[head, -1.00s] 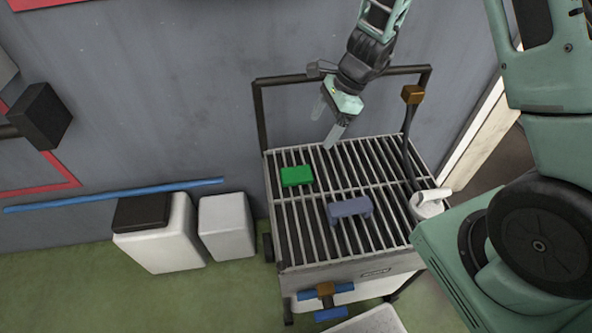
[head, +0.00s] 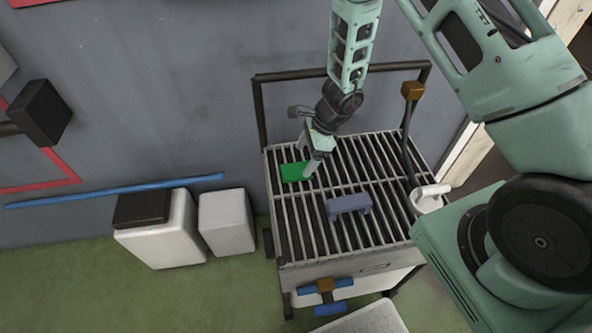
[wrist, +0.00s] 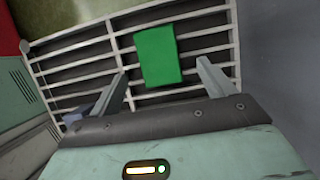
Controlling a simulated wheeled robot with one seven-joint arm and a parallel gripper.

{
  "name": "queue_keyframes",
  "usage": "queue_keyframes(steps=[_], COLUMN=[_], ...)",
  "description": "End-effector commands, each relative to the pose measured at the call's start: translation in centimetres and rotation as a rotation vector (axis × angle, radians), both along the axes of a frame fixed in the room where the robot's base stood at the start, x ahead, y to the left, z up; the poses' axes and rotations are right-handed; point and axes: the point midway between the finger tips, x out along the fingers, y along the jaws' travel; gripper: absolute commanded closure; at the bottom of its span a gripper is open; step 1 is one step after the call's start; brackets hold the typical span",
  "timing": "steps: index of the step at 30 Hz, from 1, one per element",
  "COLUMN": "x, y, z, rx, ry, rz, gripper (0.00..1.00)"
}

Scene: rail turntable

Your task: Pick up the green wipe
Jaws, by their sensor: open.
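The green wipe (head: 293,172) is a small flat green block lying on the slatted top of the cart (head: 290,232), near its back left. In the wrist view the green wipe (wrist: 158,54) shows whole, beyond and between the two fingertips. My gripper (head: 309,168) is open and empty, just above the green wipe and partly in front of it in the head view. In the wrist view its fingers (wrist: 160,82) stand apart, one to each side of the wipe's near end. I cannot tell whether they touch it.
A blue-grey block with legs (head: 348,204) sits on the slats right of the wipe. A white nozzle-like piece (head: 428,198) stands at the cart's right edge. A dark rail (head: 262,115) and the grey wall stand behind the cart. White bins (head: 226,222) stand left.

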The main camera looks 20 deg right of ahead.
Motion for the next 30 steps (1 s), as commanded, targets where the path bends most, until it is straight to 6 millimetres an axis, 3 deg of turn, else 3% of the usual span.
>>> queue_keyframes(steps=[9,18,19,24,30], x=[0.2,0.3,0.3,0.3,0.3], y=[1.6,1.8,1.8,1.7,1.7], z=[-3.5,-4.1,-4.1,-4.0,-4.0], rx=[0.000,0.000,0.000,0.001,0.001], ry=[0.001,0.000,0.000,-0.001,-0.001], rz=[0.002,0.001,0.001,0.001,0.001], gripper=[0.18,0.18,0.21,0.66,0.66])
